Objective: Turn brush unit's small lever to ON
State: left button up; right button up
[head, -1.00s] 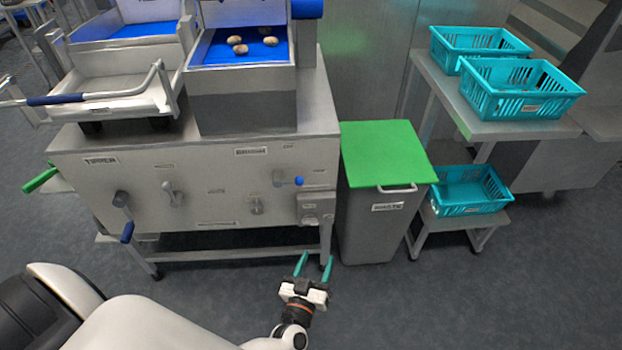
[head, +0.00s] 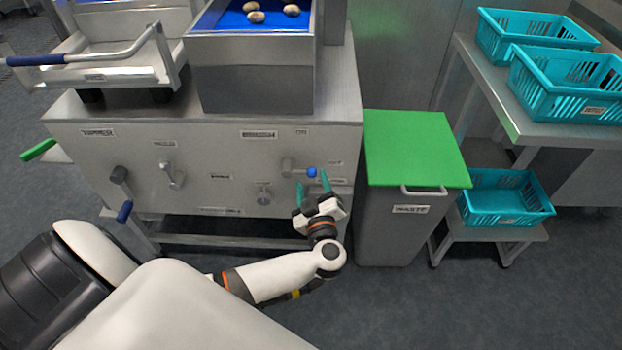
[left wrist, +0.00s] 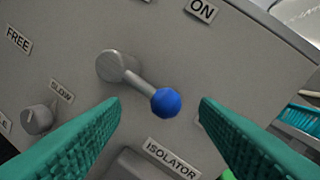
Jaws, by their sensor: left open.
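The small lever has a blue ball knob (left wrist: 166,102) on a short grey arm from a round grey hub (left wrist: 115,66) on the machine's front panel. In the left wrist view it points to the lower right, with the ON label (left wrist: 202,10) above it and the ISOLATOR label (left wrist: 171,158) below. In the head view the blue knob (head: 311,172) sits at the panel's right end. My left gripper (head: 311,190) is open, its teal fingers just in front of the panel. In the left wrist view the knob appears between the fingers, not gripped. My right gripper is not in view.
A grey knob by the SLOW label (left wrist: 38,118) is left of the lever. A crank with a blue handle (head: 125,212) is at the panel's left. A waste bin with a green lid (head: 414,148) stands close on the right. Teal crates (head: 570,82) are farther right.

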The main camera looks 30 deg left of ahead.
pick_arm(q)
jog(key=shift+x, duration=1.35)
grip_shut()
jog(key=shift+w, duration=0.1)
